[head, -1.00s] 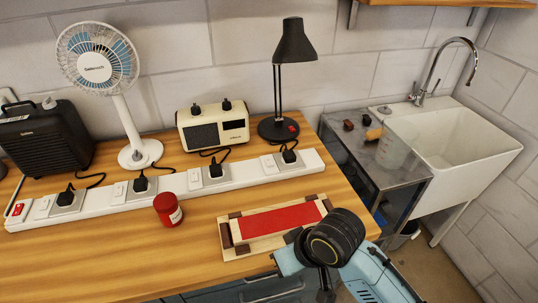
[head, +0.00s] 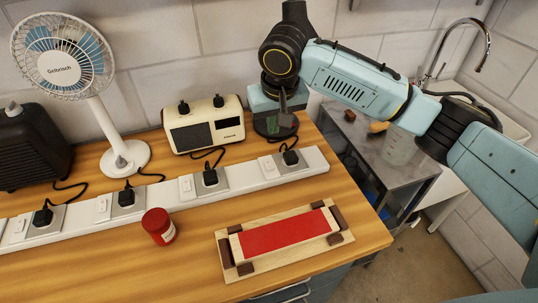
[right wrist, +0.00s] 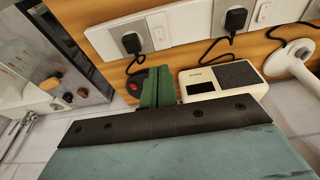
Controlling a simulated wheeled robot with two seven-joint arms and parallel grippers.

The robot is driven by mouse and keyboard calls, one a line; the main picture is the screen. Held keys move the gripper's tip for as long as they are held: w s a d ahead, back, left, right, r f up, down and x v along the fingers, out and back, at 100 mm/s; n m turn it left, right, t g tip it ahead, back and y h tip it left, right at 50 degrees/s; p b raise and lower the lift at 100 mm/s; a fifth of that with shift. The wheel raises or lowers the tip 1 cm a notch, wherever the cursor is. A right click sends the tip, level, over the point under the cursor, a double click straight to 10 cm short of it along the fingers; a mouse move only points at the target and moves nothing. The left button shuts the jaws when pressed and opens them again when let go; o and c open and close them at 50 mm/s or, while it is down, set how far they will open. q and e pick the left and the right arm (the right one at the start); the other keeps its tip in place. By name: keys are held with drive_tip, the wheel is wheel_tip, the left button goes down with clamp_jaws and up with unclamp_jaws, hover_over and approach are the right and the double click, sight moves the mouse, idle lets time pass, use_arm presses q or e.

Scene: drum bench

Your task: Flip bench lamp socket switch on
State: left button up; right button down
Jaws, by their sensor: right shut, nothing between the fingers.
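The white power strip (head: 160,205) runs along the back of the bench. The lamp socket at its right end holds a black plug (head: 291,157), with a small white rocker switch (head: 270,167) left of it. In the right wrist view that switch (right wrist: 158,33) sits right of the lamp plug (right wrist: 132,42); its on or off position is too small to tell. My right gripper (head: 283,127) is shut and empty, pointing down in front of the lamp, behind and above the strip. Its green fingers (right wrist: 157,87) overlap the lamp base (right wrist: 137,82). My left gripper is out of view.
A cream radio (head: 203,125) stands left of the lamp, with a fan (head: 124,157) and black speaker (head: 30,150) further left. A metal side table and sink are at right.

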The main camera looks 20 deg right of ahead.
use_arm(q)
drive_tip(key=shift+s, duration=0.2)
use_arm(e)
approach(269, 166)
drive_tip(key=x, duration=0.5)
drive_tip(key=shift+w+d+f, duration=0.15)
drive_tip(key=shift+f, duration=0.05)
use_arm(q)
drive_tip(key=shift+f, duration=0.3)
use_arm(e)
drive_tip(key=shift+f, duration=0.6)
